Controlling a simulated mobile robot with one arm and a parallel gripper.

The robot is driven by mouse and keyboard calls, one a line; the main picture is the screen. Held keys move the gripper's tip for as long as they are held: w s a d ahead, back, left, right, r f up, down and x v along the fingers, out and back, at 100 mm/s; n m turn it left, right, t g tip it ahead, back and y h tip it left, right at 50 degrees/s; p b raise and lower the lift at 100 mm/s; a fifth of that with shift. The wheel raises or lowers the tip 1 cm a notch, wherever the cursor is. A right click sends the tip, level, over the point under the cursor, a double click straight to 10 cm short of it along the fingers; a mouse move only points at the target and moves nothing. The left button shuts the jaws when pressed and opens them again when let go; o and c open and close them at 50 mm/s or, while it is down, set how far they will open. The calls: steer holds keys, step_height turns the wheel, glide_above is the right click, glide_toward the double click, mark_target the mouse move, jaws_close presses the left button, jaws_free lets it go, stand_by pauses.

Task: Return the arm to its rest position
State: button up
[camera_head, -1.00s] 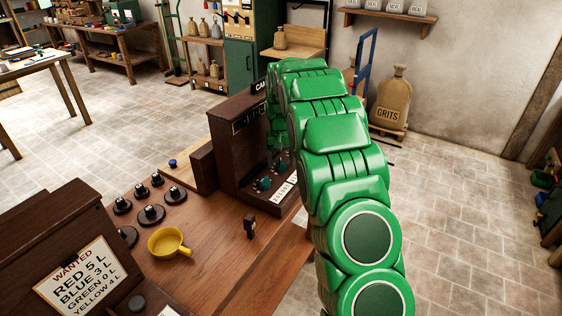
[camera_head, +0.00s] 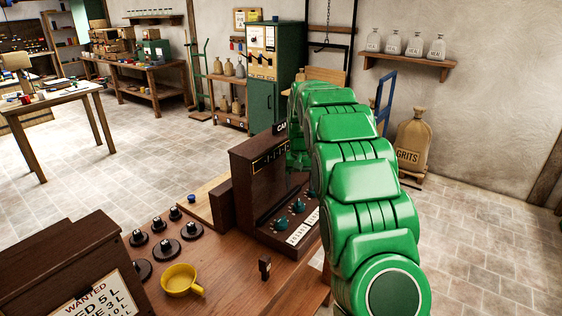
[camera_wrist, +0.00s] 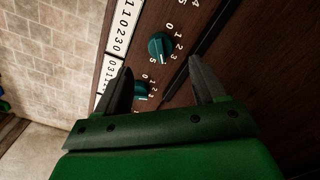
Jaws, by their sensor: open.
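My green arm (camera_head: 365,185) reaches from the lower right over the bench, out to the dark wooden cabinet (camera_head: 256,165) with teal knobs. White number strips (camera_wrist: 113,72) run along the panel edge.
On the bench (camera_head: 225,270) are a yellow pan (camera_head: 179,280), several black weights (camera_head: 167,249), a small dark upright piece (camera_head: 265,268) and a sign board (camera_head: 100,300). A grits sack (camera_head: 411,145) stands by the wall at right. The floor (camera_head: 465,220) right of the arm is clear.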

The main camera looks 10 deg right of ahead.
steer(key=s+a+r, duration=0.1)
steer(key=s+r, duration=0.2)
steer(key=s, duration=0.6)
steer(key=s+a+r+g, duration=0.1)
steer(key=s+r, duration=0.3)
steer(key=s, duration=0.4)
steer(key=s+a+r, duration=0.1)
steer(key=s+r, duration=0.2)
steer(key=s, duration=0.6)
steer(key=s+a+f+n, duration=0.1)
steer(key=s, duration=1.3)
steer(key=s+a+f, duration=0.1)
steer(key=s, duration=1.3)
steer(key=shift+s+f+n+g, duration=0.25)
steer(key=shift+s+n+g, duration=0.15)
